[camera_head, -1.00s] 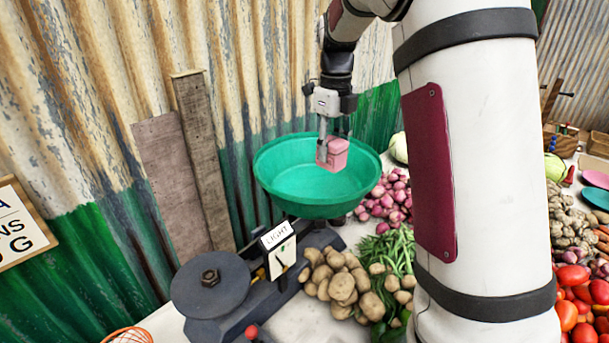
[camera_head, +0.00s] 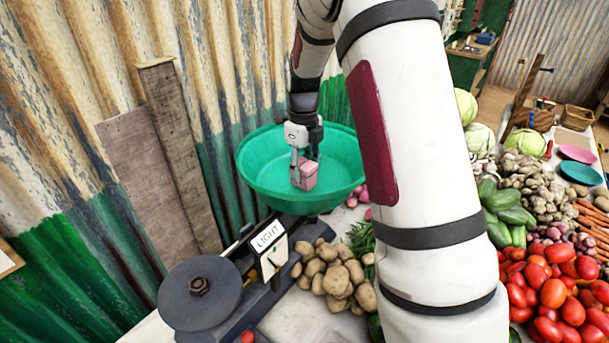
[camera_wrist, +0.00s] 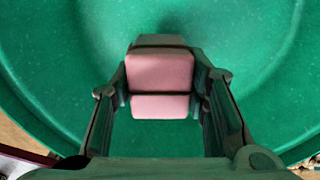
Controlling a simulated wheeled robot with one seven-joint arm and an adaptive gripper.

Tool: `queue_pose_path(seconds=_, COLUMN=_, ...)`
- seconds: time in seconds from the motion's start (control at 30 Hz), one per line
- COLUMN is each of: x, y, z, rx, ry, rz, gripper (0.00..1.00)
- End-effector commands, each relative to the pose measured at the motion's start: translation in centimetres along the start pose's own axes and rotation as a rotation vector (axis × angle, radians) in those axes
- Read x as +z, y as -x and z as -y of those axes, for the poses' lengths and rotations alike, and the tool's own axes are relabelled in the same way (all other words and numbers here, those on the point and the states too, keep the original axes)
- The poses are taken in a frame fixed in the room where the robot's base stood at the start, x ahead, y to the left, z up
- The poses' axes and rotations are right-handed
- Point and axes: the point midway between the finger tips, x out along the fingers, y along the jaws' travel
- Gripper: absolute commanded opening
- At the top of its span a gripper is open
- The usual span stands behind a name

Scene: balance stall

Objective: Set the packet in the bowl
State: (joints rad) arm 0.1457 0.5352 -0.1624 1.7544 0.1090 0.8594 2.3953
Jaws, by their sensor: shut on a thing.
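The pink packet (camera_head: 306,175) is held between the fingers of my gripper (camera_head: 304,172), inside the rim of the green bowl (camera_head: 262,187) in the head view. In the wrist view my gripper (camera_wrist: 160,98) is shut on the packet (camera_wrist: 160,80), with a finger on each side and the bowl's green floor (camera_wrist: 60,60) all around below. I cannot tell whether the packet's underside touches the bowl.
The scale's round dark plate (camera_head: 199,291) stands at the front left. Potatoes (camera_head: 335,275) lie right of the scale. Tomatoes (camera_head: 550,285) and other vegetables fill the right. A corrugated wall (camera_head: 80,80) with leaning planks (camera_head: 180,150) closes the left and back.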

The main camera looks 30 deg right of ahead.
Motion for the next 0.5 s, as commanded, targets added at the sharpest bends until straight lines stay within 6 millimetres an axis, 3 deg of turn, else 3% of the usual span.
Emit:
queue_pose_path(seconds=0.2, x=-0.1, y=-2.5, z=0.0, rx=0.001, ry=0.000, rz=-0.002, gripper=0.08)
queue_pose_path(seconds=0.5, x=0.0, y=-2.8, z=0.0, rx=0.000, ry=-0.001, rz=-0.001, gripper=0.08)
